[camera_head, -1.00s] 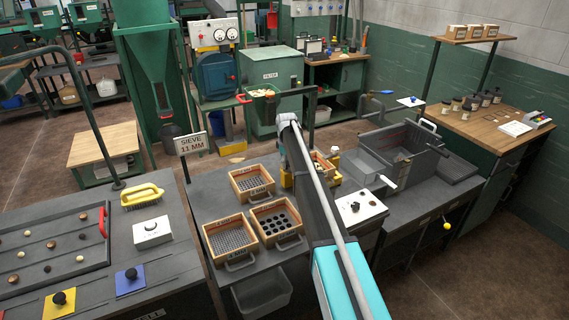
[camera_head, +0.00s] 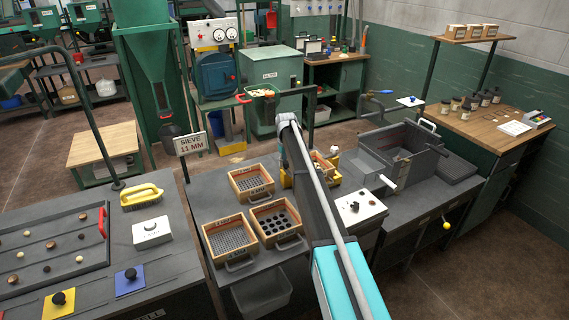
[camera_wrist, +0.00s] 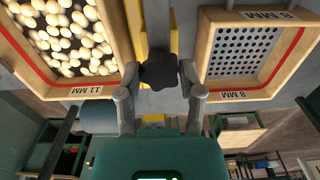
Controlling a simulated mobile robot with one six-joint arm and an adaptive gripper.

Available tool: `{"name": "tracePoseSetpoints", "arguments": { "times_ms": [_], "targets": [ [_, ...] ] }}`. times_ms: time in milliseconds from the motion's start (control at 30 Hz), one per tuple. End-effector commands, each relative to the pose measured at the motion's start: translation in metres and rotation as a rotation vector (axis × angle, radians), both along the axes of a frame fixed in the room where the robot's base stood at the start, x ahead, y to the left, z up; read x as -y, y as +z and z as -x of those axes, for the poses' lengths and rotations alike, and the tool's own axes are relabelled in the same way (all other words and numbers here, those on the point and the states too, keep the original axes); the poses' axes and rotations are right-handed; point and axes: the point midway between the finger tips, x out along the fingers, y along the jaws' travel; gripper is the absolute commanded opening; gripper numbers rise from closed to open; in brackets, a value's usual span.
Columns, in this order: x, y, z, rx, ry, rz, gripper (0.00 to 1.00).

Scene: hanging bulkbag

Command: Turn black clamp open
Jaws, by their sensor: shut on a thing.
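The black clamp is a dark star-shaped knob (camera_wrist: 159,70) in the middle of the wrist view, in front of a yellow bar (camera_wrist: 153,20). My gripper (camera_wrist: 160,74) is shut on this knob, with one grey finger on each side of it. To its left is a wooden sieve tray marked 11 MM (camera_wrist: 95,85), full of pale round balls. To its right is a wooden sieve tray marked 8 MM (camera_wrist: 235,93), with a perforated bottom. In the head view my arm hides the gripper and the knob; a yellow part (camera_head: 287,172) shows beside the arm.
Several wooden sieves (camera_head: 252,182) stand on the grey bench left of my arm. A sign reading SIEVE 11 MM (camera_head: 191,144) stands at its back corner. A white control box (camera_head: 360,207) and a grey metal bin (camera_head: 398,148) are to the right. The floor at lower right is clear.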

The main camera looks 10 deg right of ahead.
Motion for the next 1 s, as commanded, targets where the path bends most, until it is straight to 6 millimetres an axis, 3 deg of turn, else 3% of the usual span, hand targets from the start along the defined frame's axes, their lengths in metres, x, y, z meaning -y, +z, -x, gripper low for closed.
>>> {"name": "tracePoseSetpoints", "arguments": {
  "times_ms": [267, 300, 500, 833, 1000],
  "targets": [
    [0.001, 0.0, 0.004, -0.008, -0.002, 0.002, 0.01],
    [0.001, 0.0, 0.004, -0.008, -0.002, 0.002, 0.51],
    [0.0, 0.0, 0.002, -0.006, 0.0, 0.002, 0.83],
    [-0.001, 0.0, 0.001, -0.003, 0.001, 0.001, 0.83],
    [-0.001, 0.0, 0.011, -0.002, -0.004, 0.001, 0.83]
  ]
}}
